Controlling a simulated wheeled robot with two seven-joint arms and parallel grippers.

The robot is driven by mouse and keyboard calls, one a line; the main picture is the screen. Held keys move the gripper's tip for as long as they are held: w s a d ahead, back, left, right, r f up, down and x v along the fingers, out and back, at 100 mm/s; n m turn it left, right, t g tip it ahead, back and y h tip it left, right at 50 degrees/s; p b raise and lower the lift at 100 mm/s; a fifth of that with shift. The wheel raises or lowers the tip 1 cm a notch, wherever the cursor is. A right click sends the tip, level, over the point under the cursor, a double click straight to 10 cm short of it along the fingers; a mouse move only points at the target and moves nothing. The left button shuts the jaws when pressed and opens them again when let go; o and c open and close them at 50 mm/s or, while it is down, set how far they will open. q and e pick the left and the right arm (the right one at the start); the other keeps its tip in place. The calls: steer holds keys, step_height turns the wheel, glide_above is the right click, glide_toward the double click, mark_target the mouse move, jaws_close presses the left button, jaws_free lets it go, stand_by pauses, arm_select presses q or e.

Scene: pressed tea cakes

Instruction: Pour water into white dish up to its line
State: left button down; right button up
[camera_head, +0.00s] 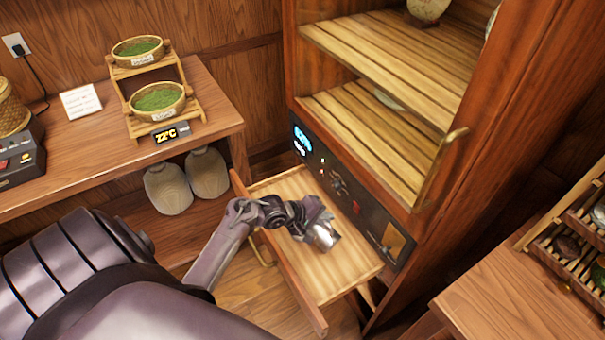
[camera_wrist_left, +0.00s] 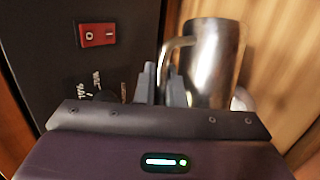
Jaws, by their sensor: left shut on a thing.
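My left gripper (camera_head: 306,214) is shut on the handle of a shiny metal mug (camera_head: 324,236), over the pulled-out wooden drawer of the cabinet. In the left wrist view the gripper fingers (camera_wrist_left: 162,84) close around the handle, and the mug (camera_wrist_left: 213,62) is to their right. Its inside and any water are hidden. A small white thing (camera_wrist_left: 242,99) shows partly behind the mug; I cannot tell whether it is the white dish. No fill line is visible. My right gripper is not in view.
The open drawer (camera_head: 352,284) has a bare pale floor around the mug. The cabinet's dark control panel (camera_head: 374,210) stands close behind, with a red switch (camera_wrist_left: 97,35). A side table (camera_head: 60,180) stands left, and another table (camera_head: 500,300) stands at lower right.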

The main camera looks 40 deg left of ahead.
mark_target(338, 238)
arm_select(q)
steer(key=d+b, duration=0.1)
steer(key=d+f+b, duration=0.1)
steer(key=b, duration=0.1)
steer(key=shift+s+f+y, duration=0.2)
steer(key=shift+f+y, duration=0.1)
steer(key=shift+y, duration=0.1)
steer(key=shift+s+d+f+m+y, duration=0.1)
steer(key=shift+d+m+y, duration=0.6)
steer(key=shift+d, duration=0.1)
steer(key=shift+p, duration=0.4)
steer(key=shift+d+y, duration=0.25)
steer(key=shift+y, duration=0.15)
steer(key=shift+d+m+y, duration=0.5)
steer(key=shift+m+y, duration=0.1)
steer(key=shift+d+f+t, duration=0.15)
steer(key=shift+t, duration=0.15)
